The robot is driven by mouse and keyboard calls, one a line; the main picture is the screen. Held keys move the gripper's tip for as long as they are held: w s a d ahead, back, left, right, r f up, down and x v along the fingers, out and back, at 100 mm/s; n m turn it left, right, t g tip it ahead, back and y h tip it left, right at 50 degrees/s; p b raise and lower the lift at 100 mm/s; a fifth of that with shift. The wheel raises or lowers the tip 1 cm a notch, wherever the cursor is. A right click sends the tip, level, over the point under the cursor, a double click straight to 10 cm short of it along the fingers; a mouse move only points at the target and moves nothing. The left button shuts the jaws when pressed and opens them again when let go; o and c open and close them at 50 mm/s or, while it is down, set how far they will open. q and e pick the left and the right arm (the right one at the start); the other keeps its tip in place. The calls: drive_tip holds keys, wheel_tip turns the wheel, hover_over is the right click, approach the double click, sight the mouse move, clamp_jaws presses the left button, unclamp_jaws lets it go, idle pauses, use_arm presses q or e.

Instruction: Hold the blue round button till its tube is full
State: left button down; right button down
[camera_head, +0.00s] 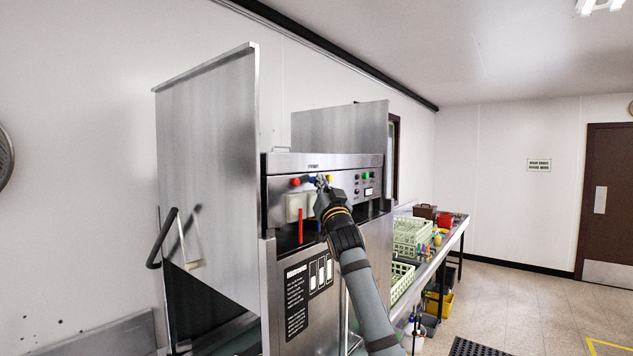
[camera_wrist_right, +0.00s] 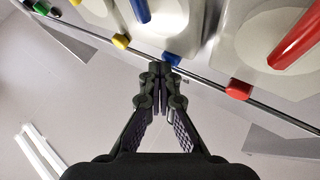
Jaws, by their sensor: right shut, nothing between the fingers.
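The blue button (camera_wrist_right: 171,60) sits on the panel edge between a red button (camera_wrist_right: 238,88) and a yellow button (camera_wrist_right: 121,41). My right gripper (camera_wrist_right: 161,75) is shut and empty, its fingertips right at the blue button; I cannot tell whether they press it. In the head view my right gripper (camera_head: 322,182) is up against the machine's front panel, and a bit of the blue button (camera_head: 312,180) shows beside it. The blue tube (camera_wrist_right: 141,10) is cut by the top edge of the wrist view, so its full level is hidden. My left gripper is out of view.
A red tube (camera_head: 300,225) hangs below the red button. Green and red buttons sit farther right on the panel. A steel counter with green racks (camera_head: 408,235) stands at the right, with open floor beyond.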

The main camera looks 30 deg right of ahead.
drive_tip(key=shift+s+d, duration=0.1)
drive_tip(key=shift+s+d+f+b, duration=0.1)
drive_tip(key=shift+s+d+b, duration=0.15)
drive_tip(key=shift+s+b, duration=0.25)
drive_tip(key=shift+s, duration=0.15)
drive_tip(key=s+b, duration=0.1)
drive_tip(key=s+d, duration=0.1)
drive_tip(key=s, duration=0.1)
drive_tip(key=s+d+b, duration=0.1)
drive_tip(key=shift+s+b, duration=0.3)
drive_tip(key=shift+b, duration=0.05)
